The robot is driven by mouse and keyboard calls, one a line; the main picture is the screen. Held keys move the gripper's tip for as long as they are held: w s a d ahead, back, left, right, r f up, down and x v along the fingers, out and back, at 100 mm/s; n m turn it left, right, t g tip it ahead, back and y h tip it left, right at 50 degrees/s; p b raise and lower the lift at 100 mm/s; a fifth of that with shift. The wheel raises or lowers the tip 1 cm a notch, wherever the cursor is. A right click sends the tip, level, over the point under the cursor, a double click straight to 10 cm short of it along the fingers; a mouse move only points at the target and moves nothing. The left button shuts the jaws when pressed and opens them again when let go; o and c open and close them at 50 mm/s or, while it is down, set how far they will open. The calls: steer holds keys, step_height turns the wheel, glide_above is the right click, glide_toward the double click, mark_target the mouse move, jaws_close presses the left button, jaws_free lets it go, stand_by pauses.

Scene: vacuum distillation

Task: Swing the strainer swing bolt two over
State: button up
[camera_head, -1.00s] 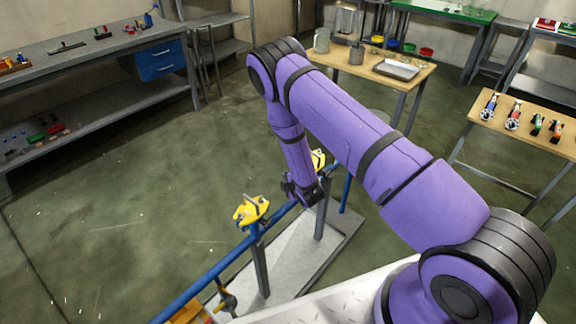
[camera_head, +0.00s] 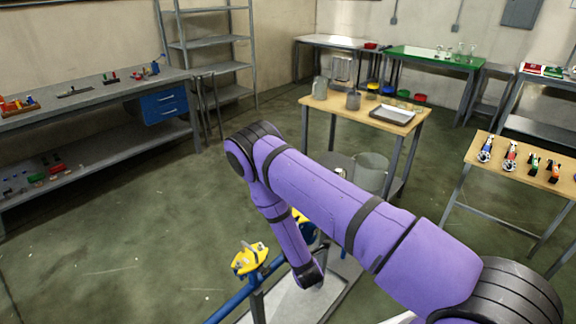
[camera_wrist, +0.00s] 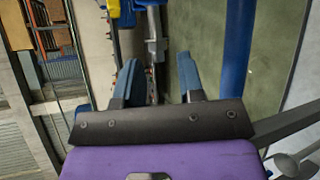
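Yellow fittings sit on a blue pipe (camera_head: 234,302) in the head view. One yellow fitting (camera_head: 250,258) is left of my forearm, and another (camera_head: 298,216) is partly hidden behind it. I cannot tell which part is swing bolt two. My gripper (camera_wrist: 157,64) is open in the wrist view, with its two blue fingers apart. A narrow grey metal part (camera_wrist: 156,46) shows beyond and between the fingertips; contact cannot be told. The blue pipe also shows right of the fingers in the wrist view (camera_wrist: 237,50). In the head view my gripper's fingers are hidden.
A wooden table (camera_head: 424,118) with a tray (camera_head: 392,115) stands behind the pipe, with a grey bin (camera_head: 370,170) near its legs. Another wooden table (camera_head: 520,165) holds small tools at the right. A workbench (camera_head: 90,95) lines the left wall. The floor at left is clear.

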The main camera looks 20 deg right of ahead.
steer(key=v, duration=0.5)
steer(key=w+r+m+g, duration=0.2)
steer(key=r+m, duration=0.3)
steer(key=r, duration=0.9)
steer(key=w+r+m+g, duration=0.2)
steer(key=w+r+m, duration=0.2)
steer(key=r, duration=1.1)
steer(key=shift+w+a+m+g+y, duration=0.2)
steer(key=shift+w+m+g+y, duration=0.15)
steer(key=shift+m, duration=0.95)
